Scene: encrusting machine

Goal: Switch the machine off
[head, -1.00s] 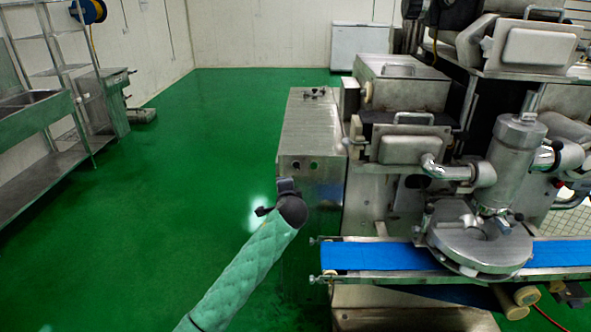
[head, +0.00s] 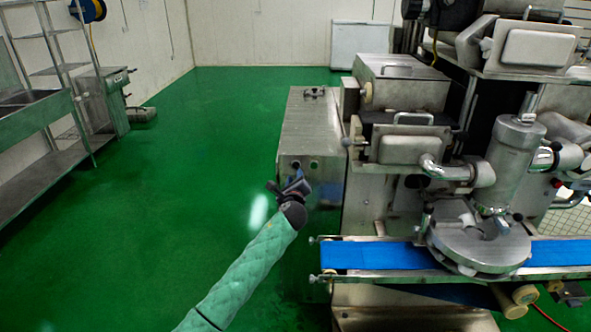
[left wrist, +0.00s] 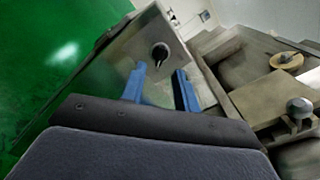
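The encrusting machine (head: 400,150) stands at the right, with a steel cabinet (head: 312,125) on its left side. A dark round knob (left wrist: 160,52) sits on the cabinet's front panel in the left wrist view. In the head view, small dark controls (head: 314,165) show on that panel, partly near my gripper. My left gripper (head: 290,183) is in front of the panel. In the left wrist view its two blue fingers (left wrist: 160,85) are apart with nothing between them, and the knob appears just beyond and between their tips. My right gripper is in neither view.
A blue conveyor belt (head: 380,256) runs to the right of my left arm, under a round steel head (head: 480,245). Steel shelving and a sink (head: 35,110) stand along the left wall. The green floor (head: 190,180) between is clear.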

